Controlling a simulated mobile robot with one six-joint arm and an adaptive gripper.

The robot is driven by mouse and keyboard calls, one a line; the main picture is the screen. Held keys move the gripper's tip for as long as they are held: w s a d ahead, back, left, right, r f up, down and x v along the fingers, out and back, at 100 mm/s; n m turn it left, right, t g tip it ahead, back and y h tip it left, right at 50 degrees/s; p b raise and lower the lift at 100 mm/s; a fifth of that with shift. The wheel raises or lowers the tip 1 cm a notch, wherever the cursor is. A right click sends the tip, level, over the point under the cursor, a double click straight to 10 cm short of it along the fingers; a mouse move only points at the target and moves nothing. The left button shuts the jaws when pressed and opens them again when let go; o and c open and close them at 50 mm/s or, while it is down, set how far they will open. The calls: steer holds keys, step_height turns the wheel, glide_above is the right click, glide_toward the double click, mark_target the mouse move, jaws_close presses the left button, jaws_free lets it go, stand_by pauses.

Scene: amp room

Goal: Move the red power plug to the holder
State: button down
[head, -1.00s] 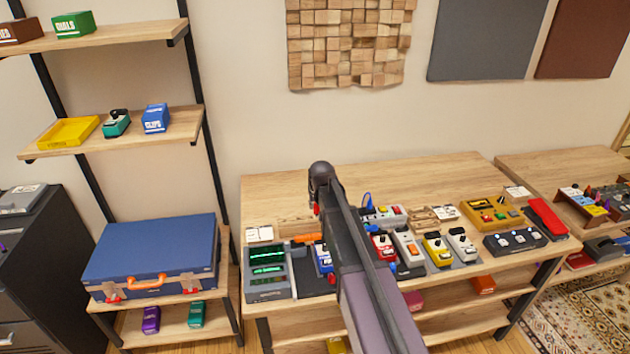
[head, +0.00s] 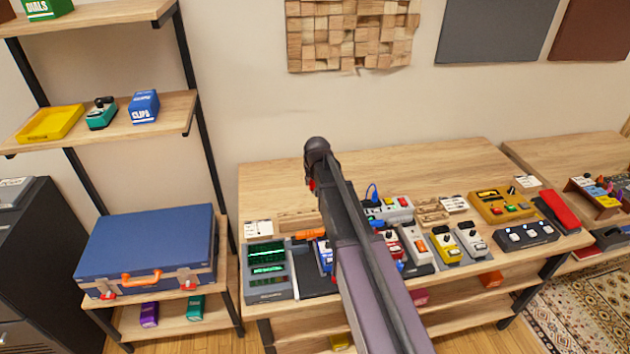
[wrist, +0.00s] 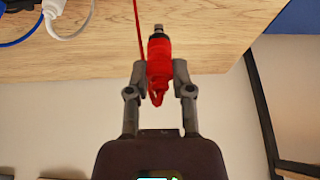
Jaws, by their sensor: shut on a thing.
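The red power plug (wrist: 160,68) is clamped between the two grey fingers of my gripper (wrist: 159,75) in the wrist view. It is red with a dark metal tip pointing to the top of that picture. A thin red cable (wrist: 138,28) shows just left of it. In the head view my arm hides most of my gripper; a small bit of red shows beside it above the table. I cannot tell for certain which piece is the holder; a slotted wooden block (head: 432,211) stands on the table right of my arm, and another wooden piece lies left of it.
The wooden table (head: 270,185) holds several pedals, a green-screen device (head: 267,270) and a power strip (head: 392,209) with a blue plug. A shelf with a blue case (head: 150,250) stands to the left. The table's back strip is clear.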

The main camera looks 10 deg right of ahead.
steer(key=shift+d+f+b, duration=0.1)
steer(key=shift+f+b, duration=0.35)
steer(key=shift+b, duration=0.1)
stand_by(1.1)
steer(key=shift+f, duration=0.2)
steer(key=shift+f+b, duration=3.15)
steer(key=shift+b, duration=0.2)
steer(key=shift+f+b, duration=1)
steer(key=shift+f, duration=0.05)
stand_by(0.8)
steer(key=shift+c, duration=2.1)
jaws_free()
steer(key=o, duration=0.4)
